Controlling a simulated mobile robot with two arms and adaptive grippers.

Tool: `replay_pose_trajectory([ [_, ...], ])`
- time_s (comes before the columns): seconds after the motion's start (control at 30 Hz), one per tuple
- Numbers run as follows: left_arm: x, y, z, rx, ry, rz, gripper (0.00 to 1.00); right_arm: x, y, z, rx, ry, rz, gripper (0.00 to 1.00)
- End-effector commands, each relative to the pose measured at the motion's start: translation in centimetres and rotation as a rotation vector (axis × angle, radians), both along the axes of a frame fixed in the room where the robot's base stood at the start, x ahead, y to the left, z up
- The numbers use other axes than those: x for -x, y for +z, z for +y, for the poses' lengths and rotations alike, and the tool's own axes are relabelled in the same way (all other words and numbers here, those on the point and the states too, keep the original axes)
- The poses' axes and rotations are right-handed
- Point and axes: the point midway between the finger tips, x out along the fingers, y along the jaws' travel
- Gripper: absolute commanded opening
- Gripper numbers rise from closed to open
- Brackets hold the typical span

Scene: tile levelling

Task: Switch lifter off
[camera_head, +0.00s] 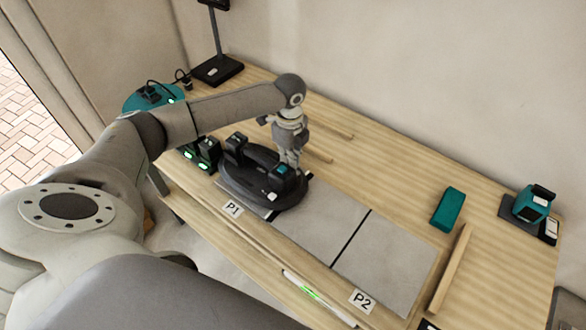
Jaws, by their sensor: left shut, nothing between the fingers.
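The lifter (242,180) is a dark oval suction device with black uprights and a teal part on top. It rests at the P1 end of the row of grey tiles. My left gripper (289,170) points down at the lifter's right side, by the teal part (281,169). Its fingers are shut with nothing between them. The fingertips are small here, and I cannot tell whether they touch the lifter. A small light patch (271,197) shows on the lifter's front. My right gripper is not in view.
Grey tiles (385,262) lie on the wooden table (400,190) between labels P1 (232,208) and P2 (362,300). A teal block (448,209), a wooden strip (451,268) and a teal device (533,203) are at the right. A black stand (217,69) is at the back left.

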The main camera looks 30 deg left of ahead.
Motion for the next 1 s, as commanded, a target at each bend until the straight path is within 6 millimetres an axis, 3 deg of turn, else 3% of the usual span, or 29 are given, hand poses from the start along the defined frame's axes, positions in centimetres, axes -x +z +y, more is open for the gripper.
replay_pose_trajectory([
  [1.0, 0.0, -1.3, 0.0, 0.0, 0.001, 0.001, 0.0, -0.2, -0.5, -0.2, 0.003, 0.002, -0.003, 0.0],
])
